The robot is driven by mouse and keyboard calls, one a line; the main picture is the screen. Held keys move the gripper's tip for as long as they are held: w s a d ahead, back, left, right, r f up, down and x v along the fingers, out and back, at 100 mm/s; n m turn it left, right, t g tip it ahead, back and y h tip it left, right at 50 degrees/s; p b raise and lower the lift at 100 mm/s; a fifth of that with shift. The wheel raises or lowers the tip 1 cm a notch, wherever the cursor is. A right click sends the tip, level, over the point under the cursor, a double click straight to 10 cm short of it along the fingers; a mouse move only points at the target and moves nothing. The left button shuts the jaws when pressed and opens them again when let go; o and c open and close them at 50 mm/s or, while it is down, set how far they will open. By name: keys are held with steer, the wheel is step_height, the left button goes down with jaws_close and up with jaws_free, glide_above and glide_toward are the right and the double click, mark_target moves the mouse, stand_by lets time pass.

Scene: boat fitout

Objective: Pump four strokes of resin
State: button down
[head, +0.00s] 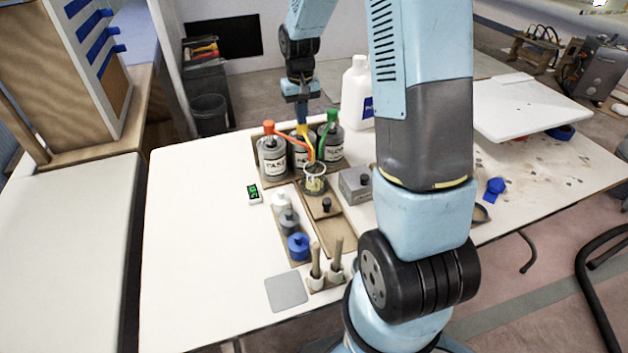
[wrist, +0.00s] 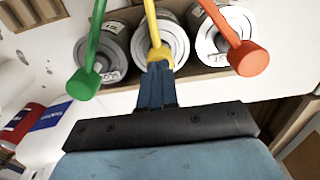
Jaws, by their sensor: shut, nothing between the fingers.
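Three grey pump bottles stand in a row in a wooden rack. The left one (head: 273,163) has an orange-red pump head (head: 268,126), the right one (head: 331,143) a green head (head: 333,115). The middle bottle (head: 299,157) has a yellow pump head, clearest in the wrist view (wrist: 160,53). My gripper (head: 301,122) is shut and empty, pointing down over the yellow head. Its blue fingertips (wrist: 157,72) look at or on that head; I cannot tell whether they touch. The spouts converge over a small cup (head: 315,186). The middle label is partly hidden.
A white jug (head: 357,92) stands right of the bottles. A small grey box (head: 355,186) is beside the cup. Small jars (head: 289,221), brushes (head: 316,260) and a device with a green display (head: 254,194) are in front. The table's left side is clear.

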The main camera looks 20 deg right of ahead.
steer(key=shift+r, duration=1.95)
steer(key=shift+f, duration=0.2)
steer(key=shift+f, duration=1.75)
steer(key=shift+r, duration=1.95)
steer(key=shift+f, duration=0.25)
